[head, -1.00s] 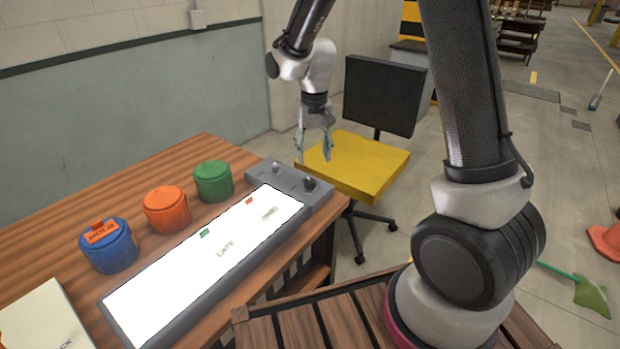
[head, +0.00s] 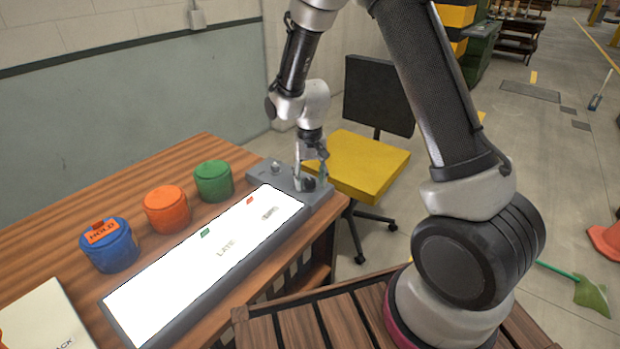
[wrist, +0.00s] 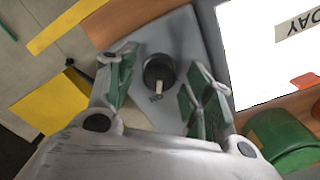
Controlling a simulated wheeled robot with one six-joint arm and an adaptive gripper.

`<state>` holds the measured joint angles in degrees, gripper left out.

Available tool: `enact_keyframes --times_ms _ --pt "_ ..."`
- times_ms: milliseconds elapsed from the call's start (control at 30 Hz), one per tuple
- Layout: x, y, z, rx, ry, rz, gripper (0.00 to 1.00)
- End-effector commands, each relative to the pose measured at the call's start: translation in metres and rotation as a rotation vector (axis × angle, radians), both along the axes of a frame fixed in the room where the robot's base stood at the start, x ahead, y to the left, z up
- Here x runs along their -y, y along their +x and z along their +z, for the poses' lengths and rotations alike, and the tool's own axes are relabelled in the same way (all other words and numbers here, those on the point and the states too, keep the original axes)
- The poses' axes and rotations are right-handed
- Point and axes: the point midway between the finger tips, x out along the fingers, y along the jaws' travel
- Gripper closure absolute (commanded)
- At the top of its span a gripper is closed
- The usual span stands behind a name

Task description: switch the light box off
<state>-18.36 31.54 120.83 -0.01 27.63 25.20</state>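The light box (head: 150,302) lies along the wooden table, and its long white panel is lit. Its grey control end (head: 322,196) is at the far right. A dark round knob (wrist: 160,70) with a pale pointer mark sits on that end in the wrist view. A second, small pale knob (head: 276,168) sits on the same end in the head view. My gripper (head: 312,172) is right over the dark knob, pointing down. In the wrist view its fingers (wrist: 158,88) are apart, one on each side of the knob, with gaps between. Contact is not visible.
Blue (head: 108,246), orange (head: 167,210) and green (head: 213,181) canisters stand behind the light box. Small green and red tags lie on the panel. A yellow-seated chair (head: 365,165) stands just beyond the table's end.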

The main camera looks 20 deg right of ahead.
Motion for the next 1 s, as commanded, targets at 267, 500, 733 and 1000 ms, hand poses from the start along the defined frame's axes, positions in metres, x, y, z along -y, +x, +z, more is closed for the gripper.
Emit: enact_keyframes --times_ms 267,500,733,1000 --pt "0.0000 -0.0001 0.0002 0.000 0.000 0.000 0.93" --pt "0.0000 0.0000 0.0003 0.000 0.000 0.021 0.93" --pt "0.0002 0.0000 0.0004 0.000 0.000 0.124 0.93" --pt "0.0005 0.0000 0.0004 0.000 0.000 0.353 0.93"
